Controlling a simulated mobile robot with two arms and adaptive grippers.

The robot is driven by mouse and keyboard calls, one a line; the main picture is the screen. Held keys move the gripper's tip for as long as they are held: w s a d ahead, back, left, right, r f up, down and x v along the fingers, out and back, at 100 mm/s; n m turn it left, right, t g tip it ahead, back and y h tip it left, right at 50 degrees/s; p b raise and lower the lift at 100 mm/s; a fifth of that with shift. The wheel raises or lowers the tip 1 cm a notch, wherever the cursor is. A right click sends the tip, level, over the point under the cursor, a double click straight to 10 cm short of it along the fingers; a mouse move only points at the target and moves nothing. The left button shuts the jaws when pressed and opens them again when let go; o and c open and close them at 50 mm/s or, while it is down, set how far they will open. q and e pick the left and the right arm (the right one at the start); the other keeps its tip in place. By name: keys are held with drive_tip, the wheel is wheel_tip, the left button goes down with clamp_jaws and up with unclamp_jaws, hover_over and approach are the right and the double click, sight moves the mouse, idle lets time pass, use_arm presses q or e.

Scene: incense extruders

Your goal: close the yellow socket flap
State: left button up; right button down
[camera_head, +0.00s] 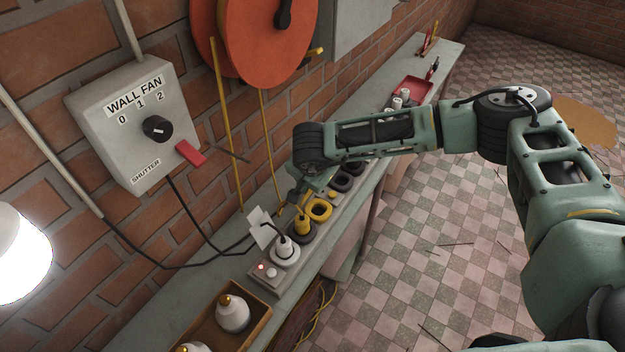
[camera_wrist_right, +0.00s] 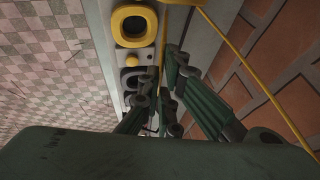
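The yellow socket (camera_head: 319,210) sits in the grey power strip on the bench by the wall, its round opening uncovered. It also shows at the top of the right wrist view (camera_wrist_right: 133,27). A yellow piece (camera_wrist_right: 185,2) beside it, cut by the top edge, looks like its raised flap. My right gripper (camera_head: 288,198) is above the strip on the wall side, partly hidden by my forearm in the head view. My left gripper is out of view.
Dark sockets (camera_head: 341,183) continue farther along. A wooden tray (camera_head: 262,311) lies nearer, a red tray (camera_head: 424,84) farther. A wall fan box (camera_head: 135,125) and yellow cords hang at the wall.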

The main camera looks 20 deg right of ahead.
drive_tip(key=c, duration=1.9)
unclamp_jaws()
drive_tip(key=shift+s+d+f, duration=0.1)
drive_tip(key=shift+s, duration=0.2)
drive_tip(key=shift+w, duration=0.1)
drive_tip(key=v, duration=1.2)
